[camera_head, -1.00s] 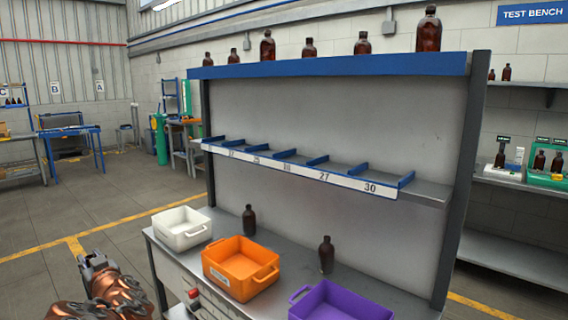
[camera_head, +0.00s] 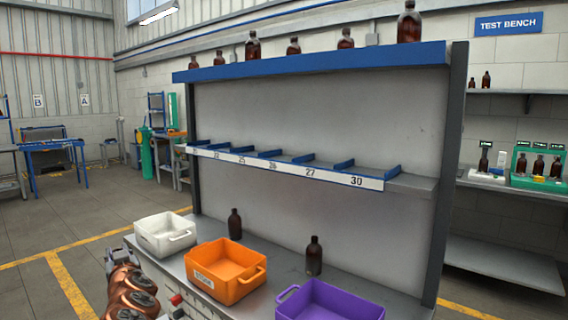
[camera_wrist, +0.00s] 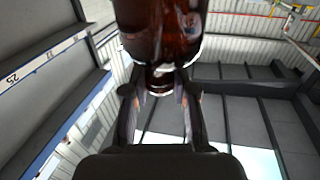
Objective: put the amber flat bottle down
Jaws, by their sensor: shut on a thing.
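An amber bottle (camera_wrist: 160,30) fills the top middle of the wrist view. Its neck is between the two fingers of my gripper (camera_wrist: 160,100), which is shut on it. The far end of the bottle is cut off by the frame edge, so its full shape is hidden. In the head view my gripper (camera_head: 120,256) is at the lower left, beside the bench's left end; the held bottle cannot be made out there.
The bench top (camera_head: 200,267) carries a white bin (camera_head: 165,233), an orange bin (camera_head: 226,272), a purple bin (camera_head: 330,302) and two dark bottles (camera_head: 235,224). Above it, a numbered divided shelf (camera_head: 290,165) is empty. Several bottles stand on the blue top ledge (camera_head: 320,66).

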